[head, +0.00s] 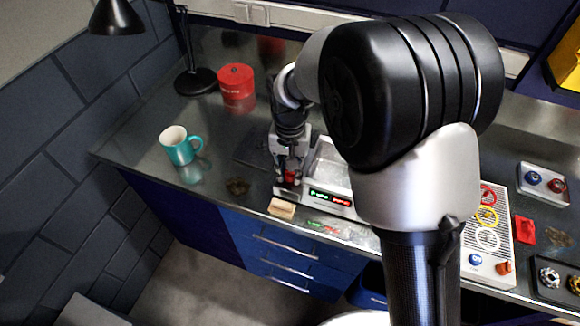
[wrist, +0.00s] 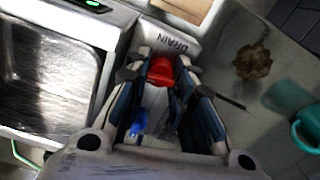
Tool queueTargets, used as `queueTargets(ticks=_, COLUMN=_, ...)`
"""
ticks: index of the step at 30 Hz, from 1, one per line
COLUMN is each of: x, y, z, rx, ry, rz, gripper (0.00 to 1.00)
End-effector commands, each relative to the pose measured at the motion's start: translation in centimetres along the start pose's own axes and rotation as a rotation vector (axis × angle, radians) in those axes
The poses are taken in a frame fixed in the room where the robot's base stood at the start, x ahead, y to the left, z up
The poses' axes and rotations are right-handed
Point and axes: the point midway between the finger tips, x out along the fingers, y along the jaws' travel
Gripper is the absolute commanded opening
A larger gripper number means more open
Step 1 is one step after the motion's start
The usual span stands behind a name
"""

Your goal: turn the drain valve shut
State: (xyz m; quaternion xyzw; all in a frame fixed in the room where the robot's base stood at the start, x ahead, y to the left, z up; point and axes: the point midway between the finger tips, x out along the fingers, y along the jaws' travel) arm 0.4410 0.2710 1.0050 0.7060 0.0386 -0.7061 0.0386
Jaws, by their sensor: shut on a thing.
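The drain valve's red handle (wrist: 160,71) shows between my fingers in the wrist view, beside the white label plate reading DRAIN (wrist: 170,42). In the head view the red part (head: 291,177) shows just below my gripper (head: 287,172). My gripper (wrist: 158,75) points down at the valve and is shut on the red handle, with one finger on each side. A blue part (wrist: 138,124) lies lower between the fingers. The handle's exact angle is hard to tell. The metal basin (head: 330,168) stands right beside the valve, with lit displays on its front.
A teal mug (head: 178,147) stands on the bench to the left, and a red tin (head: 236,86) and black lamp (head: 195,82) stand behind. A wooden block (head: 282,208) lies at the front edge. A panel with coloured rings (head: 497,238) is at right. My arm hides the middle.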

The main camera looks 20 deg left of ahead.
Motion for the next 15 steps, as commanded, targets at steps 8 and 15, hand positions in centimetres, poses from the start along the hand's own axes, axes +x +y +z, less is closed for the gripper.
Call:
queueTargets(ticks=8, x=-0.2, y=0.0, z=0.01, rx=-0.255, ry=0.0, rz=0.0, gripper=0.0)
queueTargets(ticks=15, x=-0.2, y=0.0, z=0.0, rx=-0.482, ry=0.0, rz=0.0, gripper=0.0)
